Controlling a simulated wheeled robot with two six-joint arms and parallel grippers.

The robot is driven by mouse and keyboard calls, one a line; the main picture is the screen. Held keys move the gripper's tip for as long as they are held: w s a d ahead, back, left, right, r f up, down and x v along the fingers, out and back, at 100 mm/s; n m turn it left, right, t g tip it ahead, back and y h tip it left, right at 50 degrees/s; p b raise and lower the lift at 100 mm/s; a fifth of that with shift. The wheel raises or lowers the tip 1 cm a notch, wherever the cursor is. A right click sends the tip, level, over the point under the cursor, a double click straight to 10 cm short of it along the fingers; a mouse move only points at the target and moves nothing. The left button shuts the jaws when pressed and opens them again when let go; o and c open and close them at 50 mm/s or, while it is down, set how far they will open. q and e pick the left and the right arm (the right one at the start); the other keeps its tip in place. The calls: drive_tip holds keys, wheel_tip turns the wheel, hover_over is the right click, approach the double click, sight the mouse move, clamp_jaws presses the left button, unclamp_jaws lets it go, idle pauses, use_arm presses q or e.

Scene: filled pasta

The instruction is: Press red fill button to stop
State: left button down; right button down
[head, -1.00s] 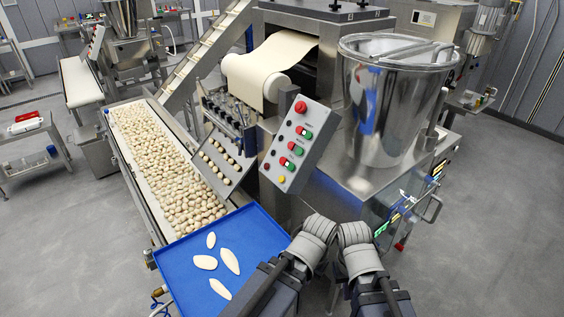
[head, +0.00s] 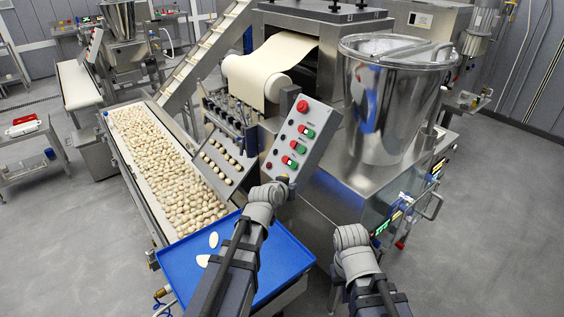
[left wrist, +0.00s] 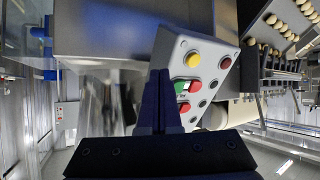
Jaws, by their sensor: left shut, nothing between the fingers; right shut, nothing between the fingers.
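The grey control panel (head: 300,140) stands tilted on the machine, with a large red button (head: 302,106) at the top and red and green button pairs (head: 291,145) below. The labels are too small to read, so I cannot tell which red button is fill. My left gripper (head: 284,181) is shut and empty at the panel's lower end, covering the yellow button in the head view. In the left wrist view its closed fingers (left wrist: 160,74) overlap the panel beside a green and red pair (left wrist: 188,86); contact is not clear. My right gripper (head: 352,233) is apart, below the steel hopper, its fingertips hidden.
A blue tray (head: 285,262) with dough pieces lies under my left arm. A conveyor (head: 147,185) full of filled pasta runs at the left. A dough sheet (head: 262,75) feeds the machine behind the panel. The steel hopper (head: 390,110) stands right of the panel.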

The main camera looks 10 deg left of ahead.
sight(285, 159)
use_arm(q)
drive_tip(key=w+a+r+n+t+y, duration=0.2)
drive_tip(key=a+r, duration=0.5)
drive_tip(key=a, duration=0.4)
drive_tip(key=shift+w+a+r+n+t+y, duration=0.25)
drive_tip(key=shift+w+t+y, duration=0.35)
drive_tip(key=shift+w+t, duration=0.5)
use_arm(e)
drive_tip(key=shift+s+a+f, duration=0.15)
drive_tip(key=shift+s+a, duration=0.15)
drive_tip(key=shift+s, duration=0.1)
use_arm(q)
drive_tip(key=shift+s, duration=0.15)
